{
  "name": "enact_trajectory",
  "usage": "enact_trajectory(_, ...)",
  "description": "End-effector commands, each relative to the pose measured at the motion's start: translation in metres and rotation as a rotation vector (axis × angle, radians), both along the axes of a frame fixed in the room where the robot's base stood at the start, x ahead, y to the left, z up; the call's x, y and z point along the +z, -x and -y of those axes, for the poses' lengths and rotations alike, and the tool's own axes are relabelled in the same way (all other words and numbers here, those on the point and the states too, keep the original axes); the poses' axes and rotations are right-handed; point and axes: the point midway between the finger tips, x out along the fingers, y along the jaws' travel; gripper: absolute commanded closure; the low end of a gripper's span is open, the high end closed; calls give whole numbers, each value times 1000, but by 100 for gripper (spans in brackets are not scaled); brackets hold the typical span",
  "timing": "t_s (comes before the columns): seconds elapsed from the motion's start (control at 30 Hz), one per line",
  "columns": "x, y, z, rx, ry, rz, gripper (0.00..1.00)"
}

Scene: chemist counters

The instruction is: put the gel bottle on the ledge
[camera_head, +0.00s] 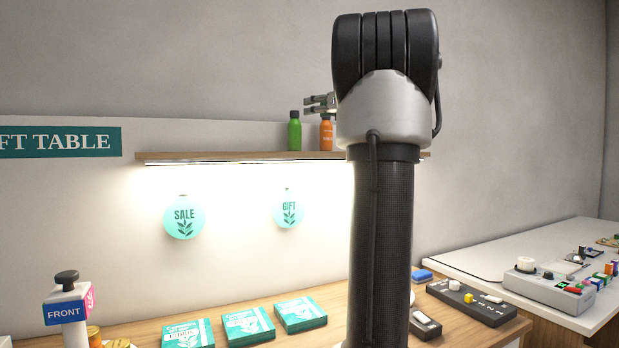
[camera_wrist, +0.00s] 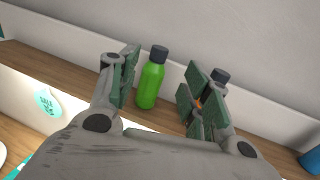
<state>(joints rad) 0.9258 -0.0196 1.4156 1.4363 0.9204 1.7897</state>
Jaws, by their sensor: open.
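A green bottle (camera_head: 294,133) with a dark cap stands upright on the wooden ledge (camera_head: 230,156). An orange bottle (camera_head: 326,135) stands just right of it. No readable label tells me which is the gel bottle. My gripper (camera_head: 320,103) is open at the height of the bottle tops, partly hidden by my arm. In the wrist view the green bottle (camera_wrist: 151,80) shows upright between the spread fingers of my gripper (camera_wrist: 165,88), with nothing held. The right finger covers most of the orange bottle, whose dark cap shows above it.
A blue item (camera_wrist: 312,160) is at the right edge of the wrist view. The wall rises behind the ledge (camera_wrist: 60,72), whose left part is bare. Below, a counter holds several teal boxes (camera_head: 248,325) and a FRONT sign block (camera_head: 66,312). Round SALE (camera_head: 184,217) and GIFT signs hang under the ledge.

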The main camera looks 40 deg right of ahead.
Motion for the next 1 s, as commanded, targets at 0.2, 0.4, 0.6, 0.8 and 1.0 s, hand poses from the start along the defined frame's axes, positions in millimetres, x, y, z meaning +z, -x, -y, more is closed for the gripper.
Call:
enact_trajectory(0.2, -14, -2, -20, 27, 68, -42, 52)
enact_trajectory(0.4, -96, 15, -125, 234, 526, -256, 52)
enact_trajectory(0.6, -212, 92, -233, 663, 1240, -412, 52)
enact_trajectory(0.8, -321, 202, -278, 1245, 2020, -322, 52)
enact_trajectory(1.0, -380, 263, -272, 1666, 2497, -97, 52)
